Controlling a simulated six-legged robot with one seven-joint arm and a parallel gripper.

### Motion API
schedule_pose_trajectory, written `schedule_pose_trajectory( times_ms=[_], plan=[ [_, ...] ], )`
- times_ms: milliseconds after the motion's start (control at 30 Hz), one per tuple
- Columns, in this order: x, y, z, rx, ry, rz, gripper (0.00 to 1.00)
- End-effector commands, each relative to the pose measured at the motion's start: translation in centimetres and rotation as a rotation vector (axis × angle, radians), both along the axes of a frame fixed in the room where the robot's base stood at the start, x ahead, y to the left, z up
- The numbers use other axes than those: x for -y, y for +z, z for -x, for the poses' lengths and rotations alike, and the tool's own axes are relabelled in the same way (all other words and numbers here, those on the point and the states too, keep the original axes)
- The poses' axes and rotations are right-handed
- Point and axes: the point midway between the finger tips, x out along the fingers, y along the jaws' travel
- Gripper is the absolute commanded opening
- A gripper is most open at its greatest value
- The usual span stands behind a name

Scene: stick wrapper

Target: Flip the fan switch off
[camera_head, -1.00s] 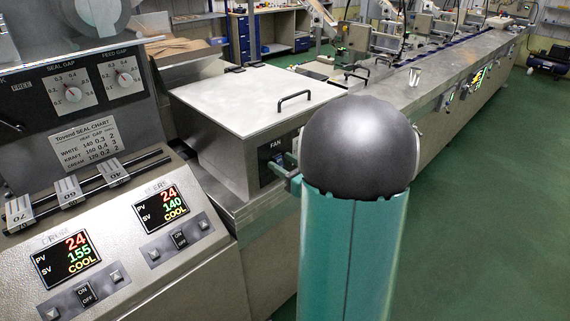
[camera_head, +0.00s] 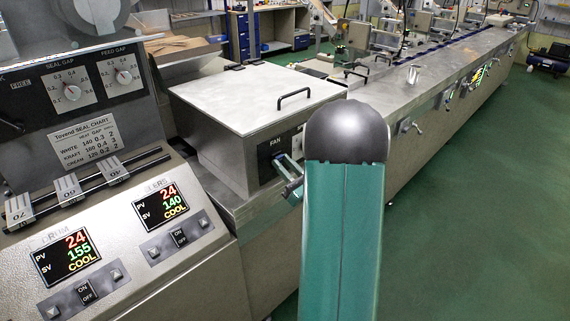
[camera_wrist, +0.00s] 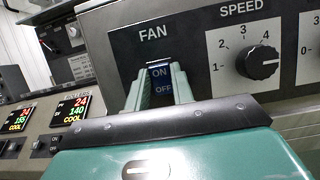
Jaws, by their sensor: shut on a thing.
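The fan switch (camera_wrist: 161,78) is a small blue rocker marked ON above and OFF below, under the word FAN on a dark panel in the wrist view. I cannot tell which half is pressed in. My gripper (camera_wrist: 157,72) has one green finger on each side of the switch, shut on it. In the head view my gripper (camera_head: 284,163) is at the FAN panel (camera_head: 279,146) on the grey box, and hides the switch there.
A speed dial (camera_wrist: 259,61) sits to the right of the switch. The grey box (camera_head: 245,100) has a lid with a handle (camera_head: 294,97). A heater console (camera_head: 120,245) stands to the left. Open green floor (camera_head: 470,220) lies to the right.

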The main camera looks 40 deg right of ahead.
Motion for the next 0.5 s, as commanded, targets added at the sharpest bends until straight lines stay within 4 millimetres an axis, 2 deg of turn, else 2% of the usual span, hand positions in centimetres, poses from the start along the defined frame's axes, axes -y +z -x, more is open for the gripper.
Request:
schedule_pose_trajectory(
  times_ms=[333,367,433,467,500],
  plan=[
    [-0.02,-0.02,-0.01,0.018,0.000,0.000,0.01],
    [-0.02,-0.02,0.00,0.018,0.000,0.000,0.28],
    [-0.01,-0.02,0.00,0.017,0.000,0.000,0.41],
    [-0.01,-0.02,0.00,0.017,0.000,0.000,0.45],
    [-0.01,-0.02,0.00,0.017,0.000,0.000,0.45]
  ],
)
